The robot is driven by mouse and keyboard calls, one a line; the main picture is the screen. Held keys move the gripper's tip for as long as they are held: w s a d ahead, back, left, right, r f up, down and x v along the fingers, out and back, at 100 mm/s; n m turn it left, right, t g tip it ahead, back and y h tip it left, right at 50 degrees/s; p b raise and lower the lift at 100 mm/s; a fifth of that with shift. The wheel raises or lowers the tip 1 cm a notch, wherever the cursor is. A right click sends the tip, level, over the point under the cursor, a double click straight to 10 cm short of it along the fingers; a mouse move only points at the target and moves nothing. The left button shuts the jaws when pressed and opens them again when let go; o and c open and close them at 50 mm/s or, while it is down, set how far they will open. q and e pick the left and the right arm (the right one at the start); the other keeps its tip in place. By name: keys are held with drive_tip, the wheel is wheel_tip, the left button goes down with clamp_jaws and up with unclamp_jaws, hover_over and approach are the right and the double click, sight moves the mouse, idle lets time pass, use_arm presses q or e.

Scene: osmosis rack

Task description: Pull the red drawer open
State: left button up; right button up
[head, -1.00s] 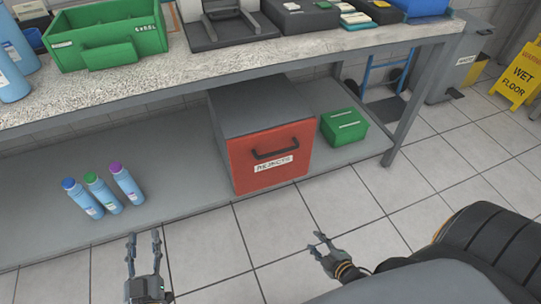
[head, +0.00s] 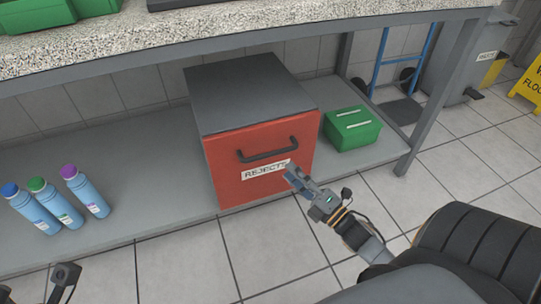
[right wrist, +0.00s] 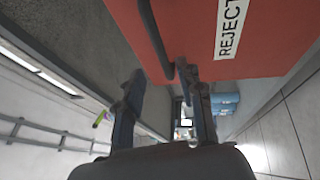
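The red drawer (head: 232,172) is the front of a grey cabinet on the lower shelf. It looks shut, with a black bar handle (head: 268,156) and a white "REJECTS" label. My right gripper (head: 293,177) is just in front of the drawer, below and right of the handle. In the right wrist view its two fingers (right wrist: 165,85) stand apart, with the dark handle (right wrist: 157,42) near and between their tips; contact cannot be told. My left gripper (head: 37,280) is partly cut off at the bottom left, its fingers apart and empty.
Several things share the lower shelf (head: 130,160): blue bottles (head: 80,190) at left and a green box (head: 352,129) right of the cabinet. The speckled worktop (head: 250,30) overhangs above. A table leg (head: 430,105) stands at right. The tiled floor in front is clear.

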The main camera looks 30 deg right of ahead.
sight(271, 154)
drive_tip(key=b+x, duration=0.2)
drive_tip(key=x, duration=0.7)
drive_tip(key=shift+w, duration=0.15)
clamp_jaws()
